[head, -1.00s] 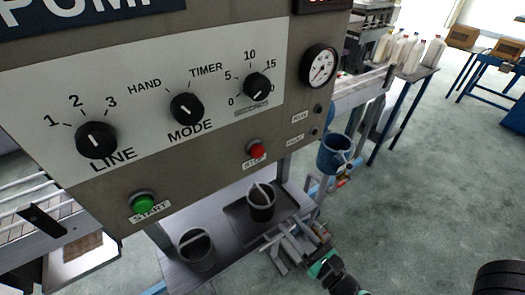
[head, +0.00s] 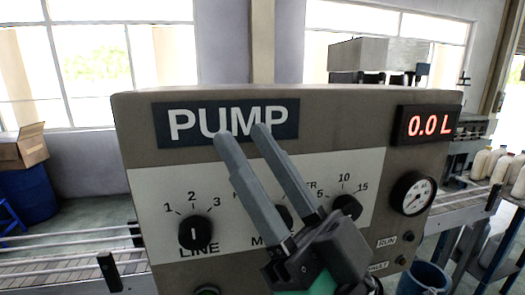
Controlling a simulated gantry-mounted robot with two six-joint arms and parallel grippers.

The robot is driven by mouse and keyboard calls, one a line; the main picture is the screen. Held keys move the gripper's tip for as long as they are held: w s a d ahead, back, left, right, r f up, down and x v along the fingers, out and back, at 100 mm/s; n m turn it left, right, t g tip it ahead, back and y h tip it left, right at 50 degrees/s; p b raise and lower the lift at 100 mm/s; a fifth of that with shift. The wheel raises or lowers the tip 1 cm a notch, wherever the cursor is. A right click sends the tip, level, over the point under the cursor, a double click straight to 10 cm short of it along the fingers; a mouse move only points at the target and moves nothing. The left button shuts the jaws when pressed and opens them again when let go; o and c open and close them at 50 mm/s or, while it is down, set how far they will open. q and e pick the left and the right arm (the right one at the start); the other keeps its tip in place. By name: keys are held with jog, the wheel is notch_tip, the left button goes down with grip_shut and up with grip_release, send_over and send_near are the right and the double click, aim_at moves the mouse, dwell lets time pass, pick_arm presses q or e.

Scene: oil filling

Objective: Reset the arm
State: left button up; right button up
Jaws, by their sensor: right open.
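My right gripper (head: 240,136) is raised in front of the pump panel (head: 150,115). Its two grey fingers point up and to the left, apart and with nothing between them. They cover part of the PUMP sign (head: 185,122) and the MODE knob (head: 284,217). I cannot tell whether the fingers touch the panel. The LINE knob (head: 195,232) and the timer knob (head: 347,207) are in view. The display (head: 429,124) reads 0.0 L. My left gripper is not in view.
A round gauge (head: 411,194) is at the panel's right side. A blue bucket (head: 424,280) is at lower right. White bottles (head: 497,165) stand at far right. A cardboard box (head: 20,150) sits on a blue drum (head: 28,195) at left.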

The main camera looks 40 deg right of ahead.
jog(key=shift+s+d+r+h, duration=0.25)
jog(key=shift+r+h, duration=0.15)
jog(key=shift+r, duration=0.15)
jog(key=shift+h, duration=0.3)
notch_tip(320, 180, up, 33)
jog(key=p, duration=3.3)
notch_tip(320, 180, down, 36)
jog(key=b, duration=3.5)
jog(key=shift+r, duration=0.2)
